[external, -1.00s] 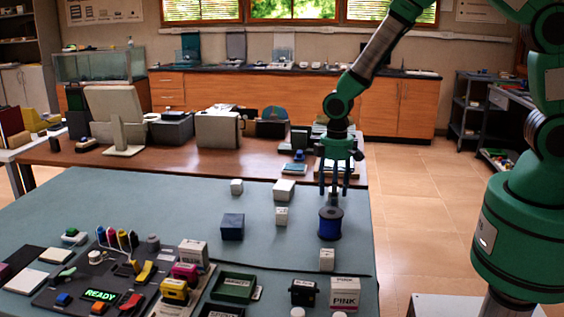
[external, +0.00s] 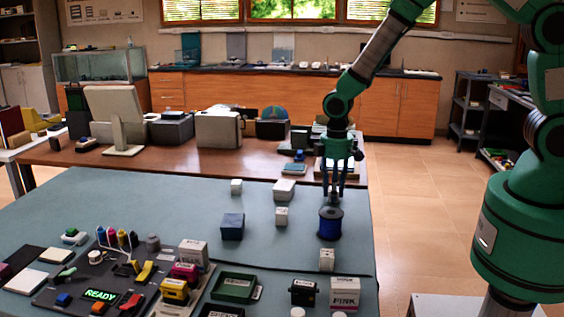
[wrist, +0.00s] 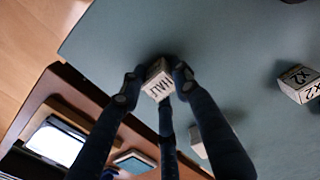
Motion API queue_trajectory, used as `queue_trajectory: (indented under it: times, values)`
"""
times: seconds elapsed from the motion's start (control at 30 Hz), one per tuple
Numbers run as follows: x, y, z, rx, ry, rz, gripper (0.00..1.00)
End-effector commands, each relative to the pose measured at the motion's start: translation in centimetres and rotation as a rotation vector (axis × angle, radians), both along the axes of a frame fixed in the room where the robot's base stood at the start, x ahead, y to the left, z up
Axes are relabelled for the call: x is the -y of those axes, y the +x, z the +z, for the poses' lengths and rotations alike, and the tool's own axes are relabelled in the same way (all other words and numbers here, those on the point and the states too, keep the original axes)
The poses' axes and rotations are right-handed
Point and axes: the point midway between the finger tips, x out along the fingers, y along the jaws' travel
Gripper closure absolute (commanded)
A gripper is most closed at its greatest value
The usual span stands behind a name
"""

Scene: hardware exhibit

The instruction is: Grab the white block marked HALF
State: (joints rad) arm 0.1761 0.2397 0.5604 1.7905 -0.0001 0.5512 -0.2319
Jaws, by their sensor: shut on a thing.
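The white block marked HALF (wrist: 158,80) is in the wrist view, between the dark fingertips of my gripper (wrist: 157,84). The fingers are shut on it from its sides, and its lettered face shows between them. In the external view my gripper (external: 333,192) points down at the table, just behind the blue spool (external: 330,224). The block is mostly hidden there by the fingers and spool. I cannot tell whether it still touches the table.
Other white blocks stand nearby: one marked X2 (wrist: 299,83), one small block (external: 281,216), and one nearer the front (external: 327,260). A dark blue cube (external: 232,227) is to the left. Boxes and a READY panel (external: 100,295) crowd the front. The left middle table is clear.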

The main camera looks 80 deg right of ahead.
Motion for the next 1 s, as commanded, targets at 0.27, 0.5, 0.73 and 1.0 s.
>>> queue_trajectory:
  times: [0.27, 0.5, 0.73, 1.0]
  values:
    - [0.0, 0.1, 2.4, 0.002, 0.000, 0.000, 0.93]
    - [-0.5, -2.7, 3.8, 0.000, 0.000, 0.000, 0.93]
    - [-1.2, -7.3, 4.3, 0.000, 0.000, 0.000, 0.93]
    - [-2.1, -12.3, 4.7, 0.001, 0.000, 0.000, 0.93]
